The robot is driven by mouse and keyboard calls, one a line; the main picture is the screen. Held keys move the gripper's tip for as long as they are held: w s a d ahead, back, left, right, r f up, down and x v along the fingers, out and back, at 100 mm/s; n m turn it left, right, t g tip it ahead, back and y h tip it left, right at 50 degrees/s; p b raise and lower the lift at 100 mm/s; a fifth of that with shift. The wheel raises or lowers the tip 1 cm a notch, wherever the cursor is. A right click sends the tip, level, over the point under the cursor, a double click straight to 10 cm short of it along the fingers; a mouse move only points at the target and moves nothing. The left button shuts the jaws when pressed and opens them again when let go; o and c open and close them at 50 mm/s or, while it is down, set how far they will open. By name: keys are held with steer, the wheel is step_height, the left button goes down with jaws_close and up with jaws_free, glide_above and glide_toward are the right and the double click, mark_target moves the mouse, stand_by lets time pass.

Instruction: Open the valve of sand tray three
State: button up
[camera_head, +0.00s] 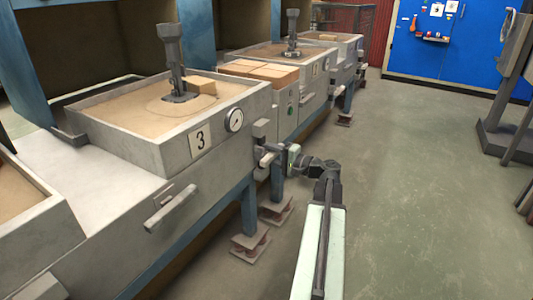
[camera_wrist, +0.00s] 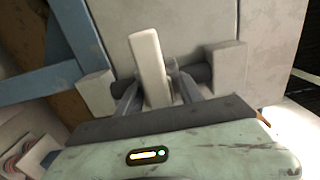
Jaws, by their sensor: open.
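Sand tray three (camera_head: 140,148) is a grey box of sand with a "3" plate (camera_head: 200,140) and a round gauge (camera_head: 234,120) on its front. Its valve has a pale lever (camera_head: 267,159) below and right of the gauge. In the wrist view the lever (camera_wrist: 149,62) stands up, slightly tilted, in front of a dark pipe (camera_wrist: 203,74) between two pale blocks. My gripper (camera_head: 288,157) is at the valve. In the wrist view its grey fingers (camera_wrist: 157,84) are open, one on each side of the lever's lower part. I cannot tell whether they touch it.
A pale bar handle (camera_head: 172,208) juts from the bench front to the left. Blue bench legs (camera_head: 248,208) on footed stands are below the valve. Another sand tray (camera_head: 290,55) stands farther along. The green floor (camera_head: 415,190) to the right is clear.

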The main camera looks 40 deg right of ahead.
jaws_close()
stand_by(1.4)
